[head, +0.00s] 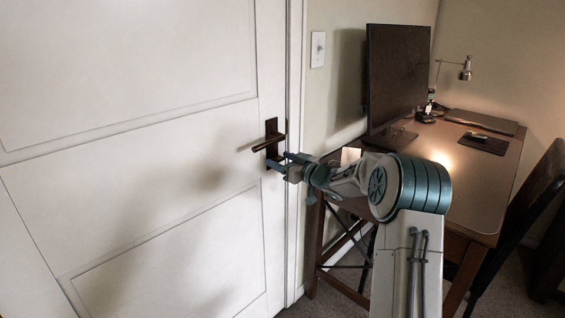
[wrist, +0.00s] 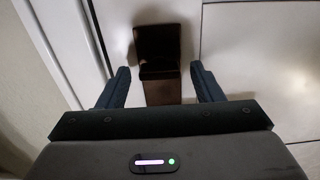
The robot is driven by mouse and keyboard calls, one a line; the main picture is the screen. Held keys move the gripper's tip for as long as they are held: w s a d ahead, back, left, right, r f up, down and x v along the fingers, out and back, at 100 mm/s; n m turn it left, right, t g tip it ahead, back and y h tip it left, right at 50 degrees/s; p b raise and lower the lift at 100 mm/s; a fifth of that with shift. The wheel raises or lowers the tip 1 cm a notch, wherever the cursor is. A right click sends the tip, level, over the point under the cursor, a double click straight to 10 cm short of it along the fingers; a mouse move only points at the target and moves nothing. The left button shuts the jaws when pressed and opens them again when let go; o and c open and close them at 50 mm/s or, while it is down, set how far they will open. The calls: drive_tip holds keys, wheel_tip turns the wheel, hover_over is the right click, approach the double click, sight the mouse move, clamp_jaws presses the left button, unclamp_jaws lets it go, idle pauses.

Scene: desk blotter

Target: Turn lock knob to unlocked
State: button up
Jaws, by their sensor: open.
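The white door (head: 130,200) has a dark bronze lock plate (head: 271,126) near its right edge, with a lever handle (head: 266,144) pointing left. My gripper (head: 277,160) is at the lower part of this plate, just below the lever. In the wrist view, my gripper (wrist: 160,70) is open, with one finger on each side of the dark brown plate (wrist: 157,36). I cannot make out the lock knob as a separate part in either view; the dark shapes between the fingers blend together. Whether the fingers touch anything is unclear.
The door frame (head: 295,120) is just right of the plate. A light switch (head: 318,49) is on the wall. A desk (head: 450,175) with a monitor (head: 397,80) and lamp (head: 465,69) stands at right, close to my arm. A dark chair (head: 530,205) is at far right.

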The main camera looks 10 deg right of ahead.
drive_tip(key=c, duration=1)
drive_tip(key=shift+n, duration=0.4)
drive_tip(key=n+b, duration=0.1)
drive_tip(key=n, duration=0.1)
drive_tip(key=n+b, duration=0.1)
drive_tip(key=shift+a+f+n+b, duration=0.1)
drive_tip(key=shift+f+n+b, duration=0.1)
drive_tip(key=shift+n+b, duration=0.15)
drive_tip(key=n+b, duration=0.3)
drive_tip(key=n, duration=0.1)
drive_tip(key=shift+n, duration=0.35)
drive_tip(key=n+b, duration=0.6)
drive_tip(key=n, duration=0.2)
drive_tip(key=shift+a+n, duration=0.1)
drive_tip(key=shift+n, duration=0.2)
